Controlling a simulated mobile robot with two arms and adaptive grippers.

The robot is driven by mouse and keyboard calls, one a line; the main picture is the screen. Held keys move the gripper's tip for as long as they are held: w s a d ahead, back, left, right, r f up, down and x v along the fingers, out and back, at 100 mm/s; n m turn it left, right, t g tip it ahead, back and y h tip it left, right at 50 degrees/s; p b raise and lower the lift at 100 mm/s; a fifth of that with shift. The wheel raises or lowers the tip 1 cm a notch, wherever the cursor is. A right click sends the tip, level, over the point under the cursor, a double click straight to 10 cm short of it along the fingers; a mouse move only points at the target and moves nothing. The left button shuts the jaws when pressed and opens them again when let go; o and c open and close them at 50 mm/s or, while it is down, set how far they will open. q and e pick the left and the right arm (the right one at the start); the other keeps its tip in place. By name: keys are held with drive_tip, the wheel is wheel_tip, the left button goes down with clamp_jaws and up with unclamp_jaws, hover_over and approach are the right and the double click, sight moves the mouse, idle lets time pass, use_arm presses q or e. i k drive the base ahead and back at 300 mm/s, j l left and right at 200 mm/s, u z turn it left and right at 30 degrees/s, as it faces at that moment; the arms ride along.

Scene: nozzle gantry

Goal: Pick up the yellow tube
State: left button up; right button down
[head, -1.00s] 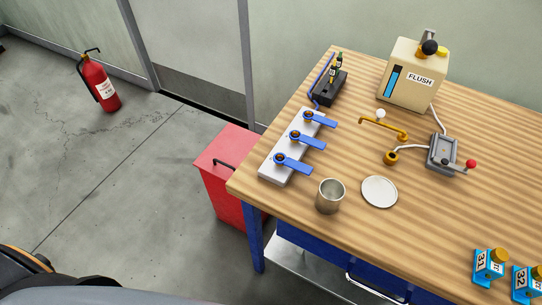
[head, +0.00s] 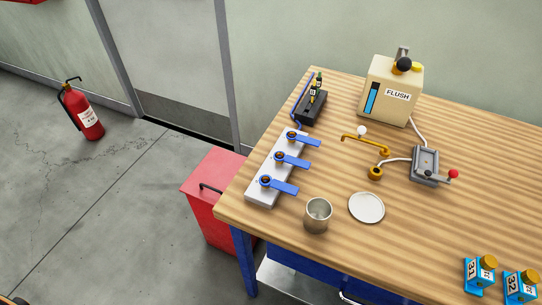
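A yellow tube (head: 364,143), bent at its ends, stretches over the wooden table, right of the blue-handled valves. A white ball (head: 361,130) shows just behind it. A yellow round fitting (head: 376,173) stands close below its right end, with a pale hose running from it to the grey lever box. I cannot tell whether the tube and fitting are joined. Neither my left nor my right gripper is in view.
The table (head: 450,225) also bears a valve block (head: 263,191), metal cup (head: 318,216), white disc (head: 366,208), FLUSH tank (head: 390,92), lever box (head: 424,165), black holder (head: 311,107) and blue containers (head: 479,275). A red bin (head: 209,205) stands left of the table.

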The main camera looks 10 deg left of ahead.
sight(314, 87)
drive_tip(key=i+j, duration=0.1)
drive_tip(key=j, duration=1.8)
drive_tip(key=i, duration=0.05)
